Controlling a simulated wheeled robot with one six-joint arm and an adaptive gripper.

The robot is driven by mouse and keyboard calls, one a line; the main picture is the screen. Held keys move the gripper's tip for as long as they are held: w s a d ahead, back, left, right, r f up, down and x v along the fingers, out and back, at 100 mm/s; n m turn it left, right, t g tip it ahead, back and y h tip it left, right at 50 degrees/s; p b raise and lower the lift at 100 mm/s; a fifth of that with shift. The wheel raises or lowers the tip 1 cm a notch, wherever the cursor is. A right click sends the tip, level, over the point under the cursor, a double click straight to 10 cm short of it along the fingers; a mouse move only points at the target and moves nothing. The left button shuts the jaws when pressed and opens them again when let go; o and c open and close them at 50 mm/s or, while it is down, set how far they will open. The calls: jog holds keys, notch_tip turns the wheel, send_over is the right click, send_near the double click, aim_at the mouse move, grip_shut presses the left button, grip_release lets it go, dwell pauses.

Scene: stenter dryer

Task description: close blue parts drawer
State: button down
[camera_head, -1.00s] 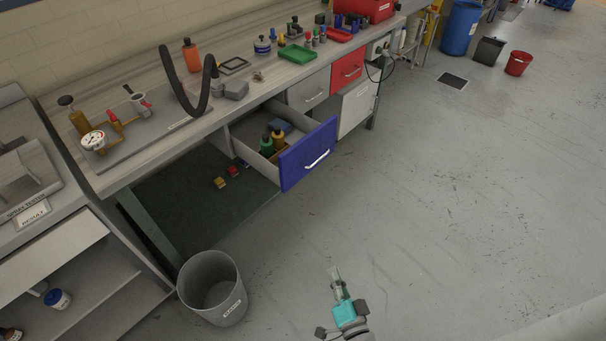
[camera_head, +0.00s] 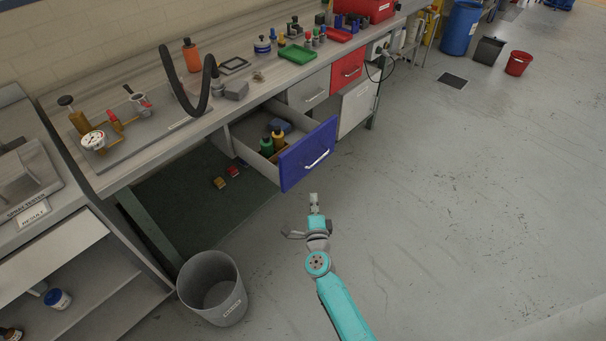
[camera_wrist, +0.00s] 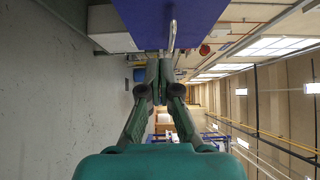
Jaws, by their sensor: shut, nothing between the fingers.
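The blue parts drawer (camera_head: 300,163) is pulled out from under the workbench, with its silver bar handle (camera_head: 317,159) on the front. Inside it are a green bottle (camera_head: 266,147), an amber bottle (camera_head: 278,140) and a blue-grey item. My gripper (camera_head: 313,199) is shut and empty, in front of and a little below the drawer front in the head view. In the wrist view the shut fingertips (camera_wrist: 159,62) point at the blue drawer front (camera_wrist: 150,22), close to the handle (camera_wrist: 172,36). Whether they touch it I cannot tell.
A grey bin (camera_head: 212,288) stands on the floor at lower left. The workbench (camera_head: 150,160) carries a gauge, a black hose and a green tray (camera_head: 297,54). A red drawer (camera_head: 347,70) is shut.

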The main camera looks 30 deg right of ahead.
send_near(302, 173)
jog(key=w+d+r, duration=0.2)
jog(key=d+r, duration=0.2)
jog(key=shift+w+a+f, duration=0.1)
jog(key=shift+w+a, duration=0.15)
jog(key=shift+w, duration=0.6)
jog(key=shift+w+a, duration=0.25)
jog(key=shift+w, duration=0.65)
jog(key=shift+w, duration=0.1)
